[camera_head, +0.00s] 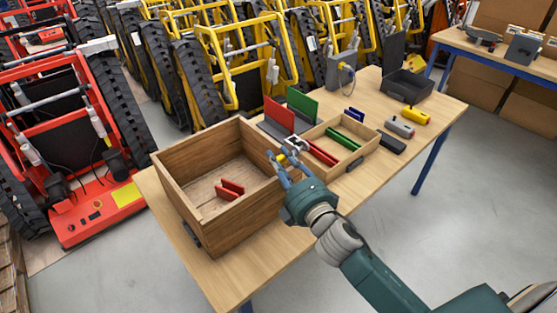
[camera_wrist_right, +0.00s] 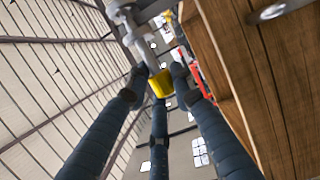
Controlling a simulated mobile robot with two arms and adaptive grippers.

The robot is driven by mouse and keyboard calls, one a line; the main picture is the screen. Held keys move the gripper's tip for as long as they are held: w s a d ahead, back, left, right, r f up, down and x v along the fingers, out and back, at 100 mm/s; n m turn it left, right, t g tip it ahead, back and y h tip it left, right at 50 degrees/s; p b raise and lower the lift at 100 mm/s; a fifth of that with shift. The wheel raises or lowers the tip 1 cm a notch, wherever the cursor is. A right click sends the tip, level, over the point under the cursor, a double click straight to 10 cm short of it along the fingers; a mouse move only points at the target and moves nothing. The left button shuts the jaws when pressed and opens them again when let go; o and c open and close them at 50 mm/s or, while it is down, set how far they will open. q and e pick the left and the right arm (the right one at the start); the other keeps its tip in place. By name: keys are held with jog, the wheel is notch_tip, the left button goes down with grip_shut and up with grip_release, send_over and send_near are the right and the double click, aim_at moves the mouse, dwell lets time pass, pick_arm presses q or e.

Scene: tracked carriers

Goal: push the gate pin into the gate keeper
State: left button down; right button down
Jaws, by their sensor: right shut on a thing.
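The gate pin shows a yellow end (camera_wrist_right: 161,83) and a grey metal rod in the right wrist view. Its yellow end also shows in the head view (camera_head: 282,158). My right gripper (camera_head: 281,161) is shut on the yellow end, at the right side of the large wooden box. The rod points away from the fingers toward grey metal fittings (camera_wrist_right: 122,14), which look like the gate keeper. Silver metal parts (camera_head: 296,143) also show just beyond the fingers in the head view. I cannot tell whether the rod's tip is inside the keeper. My left gripper is not in view.
The large wooden box (camera_head: 182,208) holds red pieces (camera_head: 230,188). A shallow wooden tray (camera_head: 345,167) with red and green bars stands to its right. Red (camera_head: 279,115) and green (camera_head: 302,105) panels stand behind. A black case (camera_head: 407,85) is open farther back on the table.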

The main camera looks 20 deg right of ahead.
jog(key=shift+w+d, duration=0.15)
jog(key=shift+d, duration=0.3)
dwell(0.5)
jog(key=shift+w+d+r, duration=0.1)
jog(key=shift+w+d, duration=0.2)
jog(key=shift+d, duration=0.5)
